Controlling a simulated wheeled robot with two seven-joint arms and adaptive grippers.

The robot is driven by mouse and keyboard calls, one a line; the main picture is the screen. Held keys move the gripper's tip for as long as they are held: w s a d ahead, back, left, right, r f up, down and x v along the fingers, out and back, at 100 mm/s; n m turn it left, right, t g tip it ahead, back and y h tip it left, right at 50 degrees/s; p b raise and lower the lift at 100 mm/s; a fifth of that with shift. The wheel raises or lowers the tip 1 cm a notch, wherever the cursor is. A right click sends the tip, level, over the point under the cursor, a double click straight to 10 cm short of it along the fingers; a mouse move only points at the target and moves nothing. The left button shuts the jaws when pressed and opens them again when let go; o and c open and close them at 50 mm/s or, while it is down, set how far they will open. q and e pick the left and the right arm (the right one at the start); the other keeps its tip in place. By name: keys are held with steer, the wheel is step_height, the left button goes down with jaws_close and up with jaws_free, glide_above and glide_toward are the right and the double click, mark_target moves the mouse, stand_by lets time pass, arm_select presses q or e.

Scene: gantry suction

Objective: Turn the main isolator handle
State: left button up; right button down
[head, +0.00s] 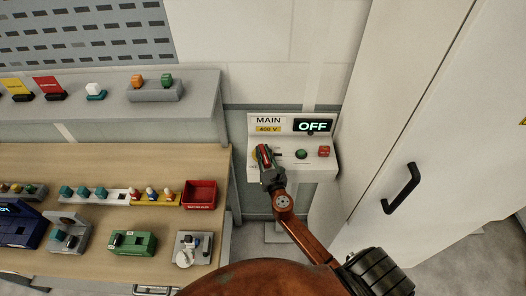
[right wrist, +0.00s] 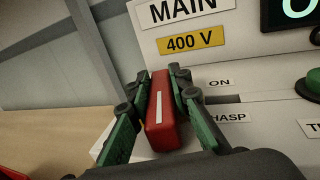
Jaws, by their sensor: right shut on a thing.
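The main isolator handle (right wrist: 163,118) is a red bar with a white stripe, on the white MAIN 400 V panel (head: 311,171). In the right wrist view it stands nearly upright in the picture, left of the word ON. My right gripper (head: 264,157) is shut on the handle, with its green fingers on both sides of it. The handle also shows as a small red strip in the head view (head: 265,153). The display (head: 313,126) reads OFF in green. The handle's base is mostly hidden by my fingers. My left gripper is not in view.
A green button (head: 301,154) and a red block (head: 324,151) sit right of the handle. A tall white cabinet (head: 372,150) with a black handle (head: 401,188) stands at the right. A wooden bench (head: 100,165) with a red bin (head: 199,194) and several devices is at the left.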

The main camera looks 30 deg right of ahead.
steer(key=shift+d+n+y+b, duration=0.1)
steer(key=shift+n+y+b, duration=0.2)
steer(key=shift+n+y, duration=0.6)
steer(key=c, duration=1.8)
jaws_free()
steer(key=shift+o, duration=0.2)
steer(key=s+a, duration=0.2)
steer(key=s, duration=1)
steer(key=shift+w, duration=0.1)
